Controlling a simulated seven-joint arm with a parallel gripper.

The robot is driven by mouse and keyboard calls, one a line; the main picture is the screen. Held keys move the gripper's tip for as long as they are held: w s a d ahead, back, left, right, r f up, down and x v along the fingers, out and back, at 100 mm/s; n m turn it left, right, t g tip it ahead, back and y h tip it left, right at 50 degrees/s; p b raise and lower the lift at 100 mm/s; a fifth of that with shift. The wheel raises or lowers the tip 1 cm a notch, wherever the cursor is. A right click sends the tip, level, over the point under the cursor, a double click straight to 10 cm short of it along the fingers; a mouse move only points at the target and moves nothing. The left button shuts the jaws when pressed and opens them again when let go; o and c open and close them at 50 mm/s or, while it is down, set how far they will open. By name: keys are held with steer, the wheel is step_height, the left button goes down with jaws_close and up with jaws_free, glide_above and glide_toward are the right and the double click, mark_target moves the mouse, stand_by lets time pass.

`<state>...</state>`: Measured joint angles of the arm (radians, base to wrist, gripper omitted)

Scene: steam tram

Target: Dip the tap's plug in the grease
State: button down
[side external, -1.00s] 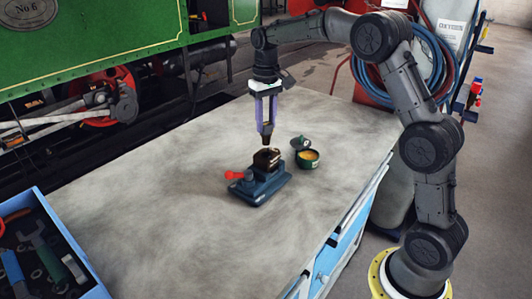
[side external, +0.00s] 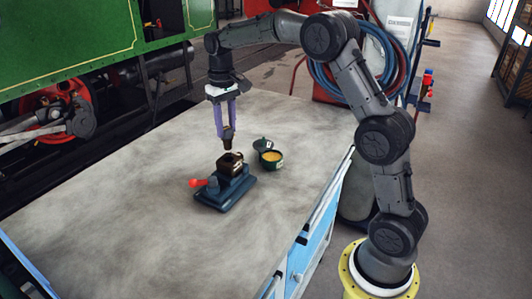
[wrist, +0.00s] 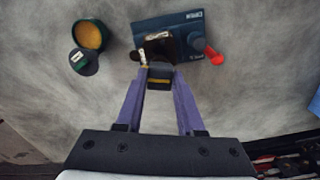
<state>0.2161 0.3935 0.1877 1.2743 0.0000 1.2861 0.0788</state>
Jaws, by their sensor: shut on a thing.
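My gripper (side external: 227,131) points down and is shut on the tap's plug (side external: 228,143), a small dark brown piece with a paler lower end. The plug hangs just above the tap body (side external: 230,163), a dark block held in a blue vise (side external: 225,192). I cannot tell whether the plug touches it. In the wrist view the plug (wrist: 159,83) shows between the fingertips, beside the tap body (wrist: 160,46). The grease tin (side external: 271,160), round and dark green with yellow grease inside, stands open right of the vise. Its lid (side external: 262,143) leans or lies behind it.
The vise's red handle (side external: 198,183) sticks out to the left. The grey workbench top (side external: 130,215) is clear around the vise and tin. A green steam tram (side external: 75,40) stands behind the bench.

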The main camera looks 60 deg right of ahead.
stand_by(0.6)
steer(key=shift+w+n, duration=0.1)
steer(key=shift+n, duration=0.2)
steer(key=shift+d+f+n, duration=0.15)
steer(key=shift+d+n, duration=0.15)
steer(key=shift+d, duration=0.05)
steer(key=s+d+f+m, duration=0.1)
steer(key=s+d+f, duration=0.15)
steer(key=d, duration=0.45)
steer(key=s+d+f, duration=0.1)
steer(key=s+d, duration=0.3)
steer(key=d, duration=0.4)
steer(key=shift+w+f, duration=0.15)
steer(key=shift+f, duration=1.3)
steer(key=shift+w+f, duration=0.1)
steer(key=shift+f, duration=1.3)
steer(key=shift+f, duration=0.7)
step_height(320, 180, up, 7)
